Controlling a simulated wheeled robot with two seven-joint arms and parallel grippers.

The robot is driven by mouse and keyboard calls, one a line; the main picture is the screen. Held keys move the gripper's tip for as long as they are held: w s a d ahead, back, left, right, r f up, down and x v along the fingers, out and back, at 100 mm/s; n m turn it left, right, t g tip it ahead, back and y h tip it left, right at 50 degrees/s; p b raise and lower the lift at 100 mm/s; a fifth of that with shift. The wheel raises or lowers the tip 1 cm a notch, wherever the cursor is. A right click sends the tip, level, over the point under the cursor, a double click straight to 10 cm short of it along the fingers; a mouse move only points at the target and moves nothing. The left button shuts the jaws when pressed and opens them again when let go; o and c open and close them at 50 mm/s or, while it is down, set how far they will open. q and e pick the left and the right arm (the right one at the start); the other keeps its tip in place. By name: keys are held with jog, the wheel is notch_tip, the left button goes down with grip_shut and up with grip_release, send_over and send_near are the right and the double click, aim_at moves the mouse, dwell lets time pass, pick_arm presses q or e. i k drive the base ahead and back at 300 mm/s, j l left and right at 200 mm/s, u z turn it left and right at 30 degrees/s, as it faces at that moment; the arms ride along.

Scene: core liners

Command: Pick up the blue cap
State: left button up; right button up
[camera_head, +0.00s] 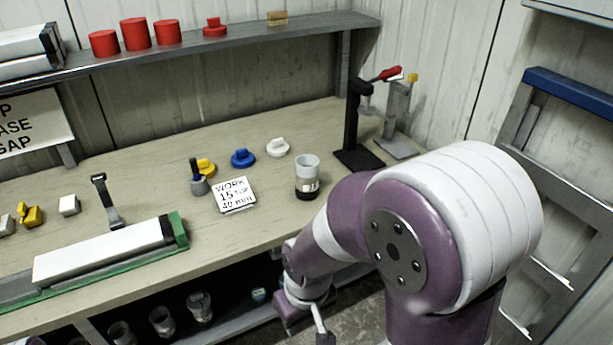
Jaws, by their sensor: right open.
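The blue cap (243,158) lies on the wooden workbench (130,180), between a yellow cap (205,168) on its left and a white cap (277,148) on its right. My right gripper (322,328) is low at the bottom edge of the view, in front of the bench and well below and apart from the blue cap. It is open, only partly visible, and nothing shows in it. My left gripper is not in view.
A dark tool (198,180), a "WORK 15 TOP 40 mm" sign (234,195) and a cup (307,174) stand near the caps. A black stand (355,125) is at the right. A long white core liner (100,252) lies front left. A shelf (240,40) overhangs the back.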

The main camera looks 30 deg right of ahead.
aim_at(243, 158)
jog(key=i+l+u, duration=0.65)
jog(key=i+l, duration=0.15)
jog(key=i+l+u, duration=0.3)
jog(key=l, duration=0.4)
